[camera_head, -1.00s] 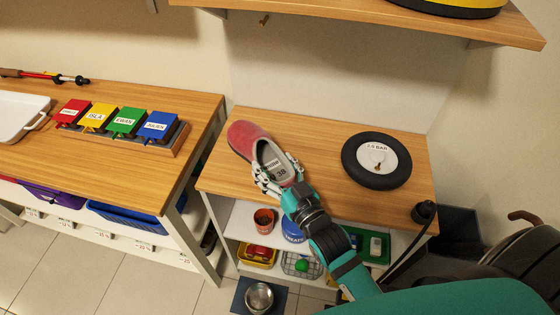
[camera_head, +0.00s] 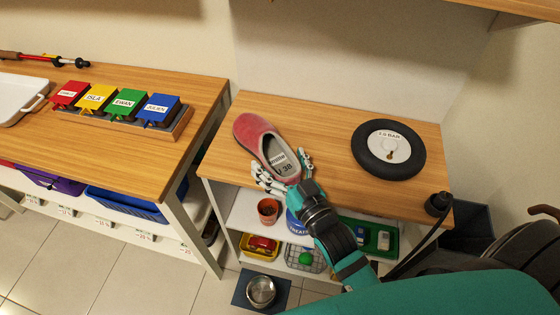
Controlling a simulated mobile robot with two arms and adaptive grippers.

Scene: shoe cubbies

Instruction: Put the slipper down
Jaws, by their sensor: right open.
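The red slipper (camera_head: 258,136) lies on the wooden top of the right-hand shelf unit (camera_head: 320,130), toward its left side. Its toe points to the upper left, and its grey insole with a "38" label faces up. My right gripper (camera_head: 284,170) is open at the heel end, with fingers on both sides of the heel. Whether the fingers touch the slipper I cannot tell. My left gripper is not in view.
A black wheel (camera_head: 388,150) lies right of the slipper on the same top. Red, yellow, green and blue name boxes (camera_head: 125,103) stand on the left bench. Lower shelves hold a terracotta pot (camera_head: 268,210) and small trays. A metal bowl (camera_head: 261,291) is on the floor.

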